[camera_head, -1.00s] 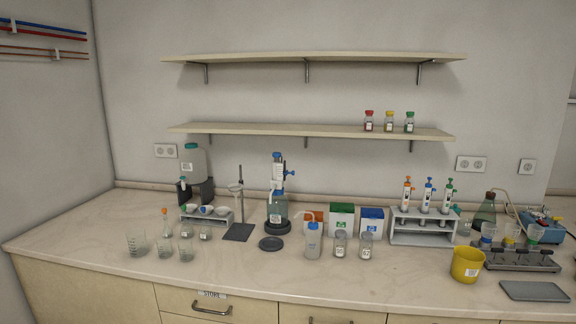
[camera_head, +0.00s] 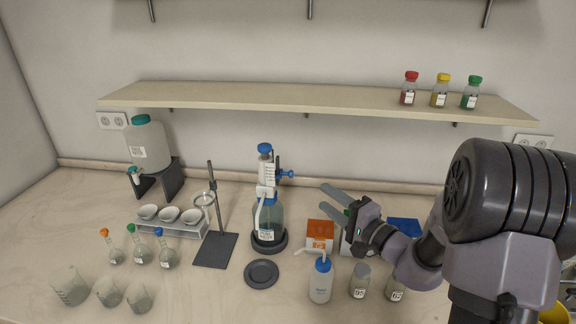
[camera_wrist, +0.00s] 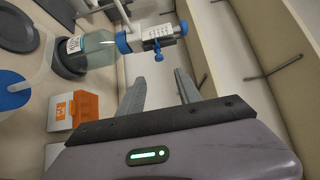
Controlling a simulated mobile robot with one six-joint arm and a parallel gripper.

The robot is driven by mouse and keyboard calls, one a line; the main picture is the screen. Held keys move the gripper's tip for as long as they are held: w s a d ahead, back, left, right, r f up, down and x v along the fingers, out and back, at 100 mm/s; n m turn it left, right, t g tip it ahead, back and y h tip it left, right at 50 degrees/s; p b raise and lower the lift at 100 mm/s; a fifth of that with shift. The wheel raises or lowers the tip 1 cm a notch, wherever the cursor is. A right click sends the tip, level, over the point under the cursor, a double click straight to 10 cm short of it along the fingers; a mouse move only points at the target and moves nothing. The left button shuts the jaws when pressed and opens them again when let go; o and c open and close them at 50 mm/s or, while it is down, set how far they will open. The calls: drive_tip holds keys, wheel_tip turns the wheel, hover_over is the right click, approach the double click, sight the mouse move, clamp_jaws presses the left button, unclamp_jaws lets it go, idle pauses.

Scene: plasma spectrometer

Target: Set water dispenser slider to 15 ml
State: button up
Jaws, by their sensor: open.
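The water dispenser (camera_head: 268,215) is a bottle with a blue collar, a white graduated pump head and a blue top, standing upright on a dark round base. Its blue slider knob (camera_head: 286,174) sticks out to the right of the pump head. In the wrist view the dispenser (camera_wrist: 97,52) lies sideways at upper left, and the slider knob (camera_wrist: 158,55) shows just beyond the fingers. The slider's exact reading is too small to tell. My gripper (camera_head: 328,193) is open and empty, right of the dispenser with its fingers pointing left. Its fingers also show in the wrist view (camera_wrist: 160,80), apart from the knob.
An orange box (camera_head: 320,236) and a wash bottle (camera_head: 321,279) stand below my gripper. A ring stand (camera_head: 214,250) stands left of the dispenser, and a dark round plate (camera_head: 261,273) lies in front. A shelf (camera_head: 300,97) runs above.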

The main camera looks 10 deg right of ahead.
sight(291, 174)
drive_tip(key=x, duration=1.5)
drive_tip(key=shift+a, duration=0.15)
clamp_jaws()
drive_tip(key=shift+f, duration=0.1)
idle(0.4)
